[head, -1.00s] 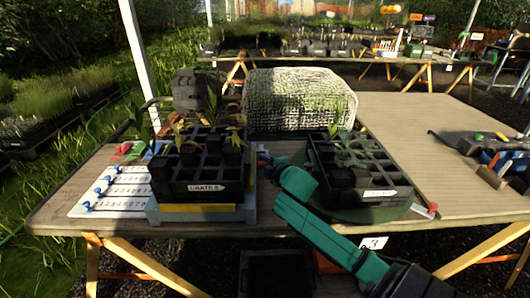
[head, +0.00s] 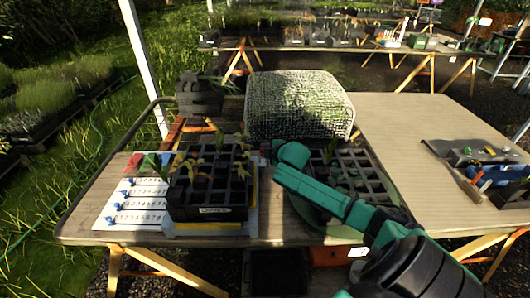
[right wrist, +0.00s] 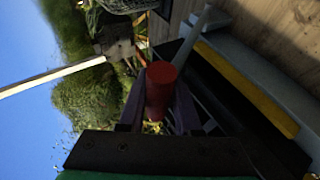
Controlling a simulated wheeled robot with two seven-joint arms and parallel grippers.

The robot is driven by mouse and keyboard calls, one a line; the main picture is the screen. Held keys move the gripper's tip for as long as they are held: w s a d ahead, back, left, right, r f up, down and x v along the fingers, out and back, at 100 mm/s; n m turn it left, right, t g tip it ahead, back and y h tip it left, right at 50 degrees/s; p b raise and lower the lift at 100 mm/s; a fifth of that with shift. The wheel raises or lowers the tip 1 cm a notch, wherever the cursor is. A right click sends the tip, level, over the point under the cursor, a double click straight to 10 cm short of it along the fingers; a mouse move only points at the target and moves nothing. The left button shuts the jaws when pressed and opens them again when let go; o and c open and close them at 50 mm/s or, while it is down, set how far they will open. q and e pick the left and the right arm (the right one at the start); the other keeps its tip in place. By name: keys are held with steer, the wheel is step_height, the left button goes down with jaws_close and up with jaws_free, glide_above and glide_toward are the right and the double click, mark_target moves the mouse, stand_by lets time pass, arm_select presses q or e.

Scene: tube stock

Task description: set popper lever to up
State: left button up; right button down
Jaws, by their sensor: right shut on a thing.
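The red cylindrical knob of the lever (right wrist: 160,88) is between the dark fingers of my right gripper (right wrist: 158,108) in the right wrist view. The gripper is shut on it. A grey rod (right wrist: 203,32) shows beside it; I cannot tell whether it joins the knob. The popper's grey base with a yellow strip (right wrist: 250,90) lies alongside. In the head view the popper base (head: 212,228) carries a black cell tray (head: 210,213) of seedlings, and my right gripper (head: 268,152) is at the tray's right side. The lever's angle is unclear there. My left gripper is out of view.
A second black tray (head: 372,172) stands on a green round base to the right, partly behind my right arm. A white card with blue pegs (head: 135,205) lies left. A mesh-covered block (head: 298,105) stands behind. The wooden table's (head: 430,115) right middle is clear.

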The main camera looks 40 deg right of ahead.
steer(key=shift+w+d, duration=0.1)
steer(key=shift+d, duration=0.2)
steer(key=c, duration=0.7)
jaws_free()
steer(key=shift+d, duration=0.2)
steer(key=shift+a, duration=0.1)
steer(key=shift+s+a+r, duration=0.15)
steer(key=shift+s+r, duration=0.1)
steer(key=shift+s, duration=0.3)
steer(key=p+v, duration=0.1)
steer(key=v, duration=1.2)
steer(key=shift+r, duration=0.15)
